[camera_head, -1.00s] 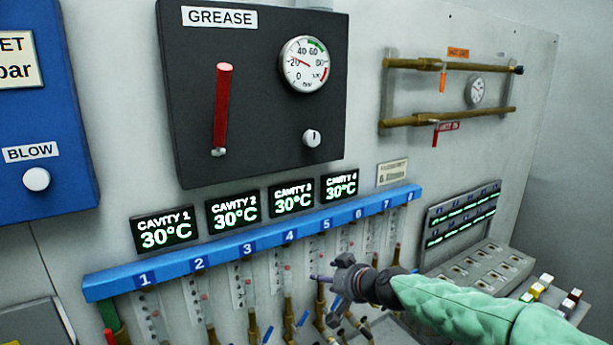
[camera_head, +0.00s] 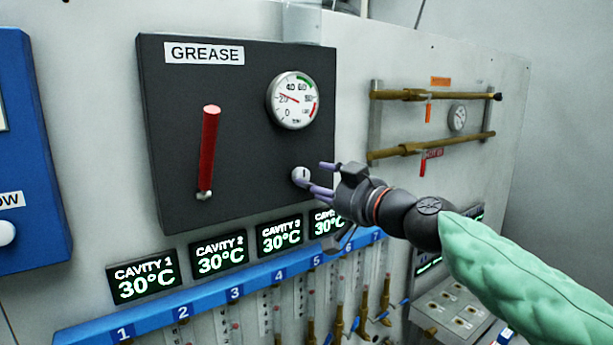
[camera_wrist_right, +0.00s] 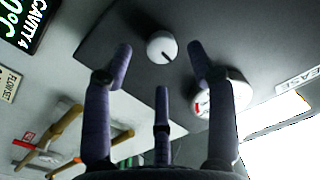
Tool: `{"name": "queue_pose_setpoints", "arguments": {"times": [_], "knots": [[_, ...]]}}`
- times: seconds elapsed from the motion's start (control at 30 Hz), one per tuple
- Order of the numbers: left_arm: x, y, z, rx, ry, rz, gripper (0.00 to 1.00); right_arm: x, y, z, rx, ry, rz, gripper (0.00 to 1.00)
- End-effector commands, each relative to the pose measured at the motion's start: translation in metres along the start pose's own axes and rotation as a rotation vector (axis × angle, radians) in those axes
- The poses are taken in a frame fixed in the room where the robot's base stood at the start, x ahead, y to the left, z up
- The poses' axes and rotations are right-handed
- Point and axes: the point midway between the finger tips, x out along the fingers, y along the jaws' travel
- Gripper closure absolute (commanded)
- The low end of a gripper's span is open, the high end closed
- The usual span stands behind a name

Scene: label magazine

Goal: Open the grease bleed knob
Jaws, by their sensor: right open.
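The grease bleed knob (camera_head: 300,176) is a small white round knob with a dark mark, low on the right of the black GREASE panel (camera_head: 240,140). In the right wrist view the knob (camera_wrist_right: 162,46) lies ahead, between the spread fingers. My right gripper (camera_head: 322,178) is open just right of the knob in the head view. Its purple fingers (camera_wrist_right: 160,75) hold nothing, and contact with the knob does not show. My left gripper is not in view.
A pressure gauge (camera_head: 293,100) sits above the knob and a red lever (camera_head: 208,150) to its left. Below run several CAVITY displays (camera_head: 221,257) and a blue numbered rail (camera_head: 210,303). Brass pipes (camera_head: 430,95) with small levers are on the wall at right.

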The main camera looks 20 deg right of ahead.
Motion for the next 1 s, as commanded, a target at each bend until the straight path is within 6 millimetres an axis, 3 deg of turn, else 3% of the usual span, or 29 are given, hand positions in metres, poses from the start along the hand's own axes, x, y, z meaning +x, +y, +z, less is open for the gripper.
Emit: {"name": "queue_pose_setpoints", "arguments": {"times": [0.1, 0.3, 0.67, 0.7, 0.9, 1.0], "knots": [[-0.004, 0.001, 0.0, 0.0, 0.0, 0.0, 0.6, 0.019, 0.0, 0.0, -0.001, -0.002, -0.001, 0.42], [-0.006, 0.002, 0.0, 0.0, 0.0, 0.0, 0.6, 0.037, 0.0, -0.001, -0.001, 0.0, 0.001, 0.42], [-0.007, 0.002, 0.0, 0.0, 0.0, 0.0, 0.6, 0.042, 0.0, -0.001, -0.001, 0.001, 0.001, 0.42], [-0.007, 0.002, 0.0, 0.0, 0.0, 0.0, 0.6, 0.042, 0.0, 0.0, -0.001, 0.001, 0.001, 0.45], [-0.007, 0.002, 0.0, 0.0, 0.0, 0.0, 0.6, 0.042, 0.0, 0.0, -0.001, 0.0, 0.001, 0.98], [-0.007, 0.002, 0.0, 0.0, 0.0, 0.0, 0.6, 0.042, 0.0, 0.0, -0.001, 0.0, 0.001, 0.98]]}}
